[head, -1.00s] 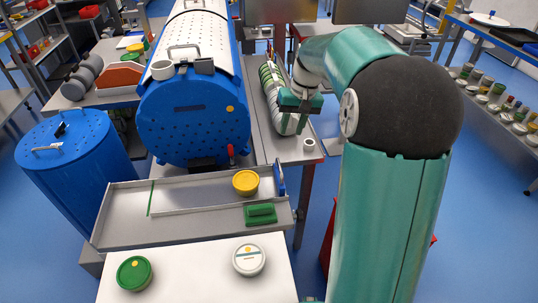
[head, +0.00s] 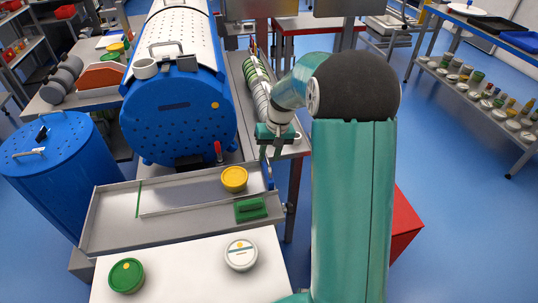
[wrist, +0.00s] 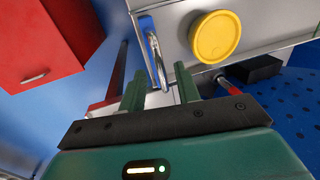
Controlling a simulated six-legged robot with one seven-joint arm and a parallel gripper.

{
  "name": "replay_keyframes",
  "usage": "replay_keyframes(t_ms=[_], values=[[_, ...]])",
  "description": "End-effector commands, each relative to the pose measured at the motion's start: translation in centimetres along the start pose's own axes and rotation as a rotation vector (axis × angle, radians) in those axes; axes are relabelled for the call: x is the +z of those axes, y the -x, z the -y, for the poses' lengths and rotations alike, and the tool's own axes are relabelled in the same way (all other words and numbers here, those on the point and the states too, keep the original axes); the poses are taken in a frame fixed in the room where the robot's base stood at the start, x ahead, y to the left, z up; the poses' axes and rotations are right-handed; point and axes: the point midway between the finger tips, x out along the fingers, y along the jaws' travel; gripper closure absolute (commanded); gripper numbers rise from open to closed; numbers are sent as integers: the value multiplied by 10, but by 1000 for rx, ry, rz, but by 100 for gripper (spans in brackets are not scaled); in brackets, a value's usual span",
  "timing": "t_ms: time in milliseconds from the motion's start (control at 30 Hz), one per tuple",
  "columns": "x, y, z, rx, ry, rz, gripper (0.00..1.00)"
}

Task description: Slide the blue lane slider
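The blue lane slider (head: 268,176) stands at the right end of the grey metal tray (head: 110,215), beside a yellow-lidded tub (head: 234,179). In the wrist view the slider (wrist: 150,40) shows as an upright blue piece with a shiny edge, left of the yellow lid (wrist: 215,37). My gripper (head: 270,152) hangs just beyond the tray's right end, behind the slider. In the wrist view its two green fingers (wrist: 159,78) are apart with nothing held between them. The slider's near end lies just ahead of the gap; I cannot tell whether they touch.
A white table (head: 190,275) in front holds a green-lidded tub (head: 126,275) and a white-lidded tub (head: 240,254). A perforated blue drum (head: 178,120) stands behind the tray. A red cabinet (wrist: 40,45) is nearby.

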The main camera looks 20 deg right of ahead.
Motion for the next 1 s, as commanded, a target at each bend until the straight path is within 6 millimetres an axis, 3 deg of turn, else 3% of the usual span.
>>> replay_keyframes(t_ms=[367, 500, 533, 833, 1000], values=[[0, -7, 1, 0, 0, 1, 69], [0, -7, 1, 0, 0, 1, 97], [0, -7, 1, 0, 0, 1, 100], [0, -7, 3, 0, 1, 0, 100], [0, -10, 18, 0, 3, 0, 100]])
